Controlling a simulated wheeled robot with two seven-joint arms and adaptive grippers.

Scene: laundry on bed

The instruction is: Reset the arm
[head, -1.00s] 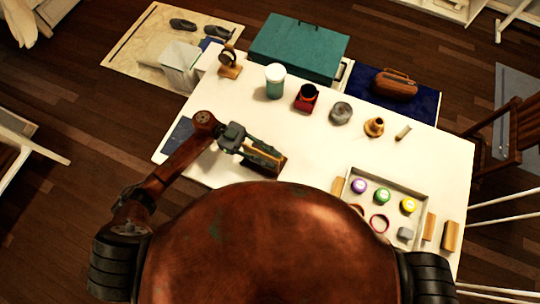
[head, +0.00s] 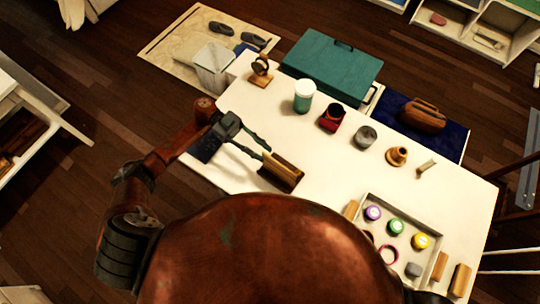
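My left gripper (head: 265,153) reaches in from the left over the white table (head: 330,150). Its two dark fingers are spread with a gap between them, and nothing is held. A brown wooden block (head: 282,172) lies on the table just beyond the fingertips. Whether a fingertip still touches it is hard to tell. My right gripper is out of view.
A grey tray (head: 428,232) with several coloured round pieces is at the table's right front. A white-and-green cup (head: 304,96), a red holder (head: 332,118), a grey round item (head: 365,137) and a tan piece (head: 397,156) line the back. A teal case (head: 331,66) stands behind.

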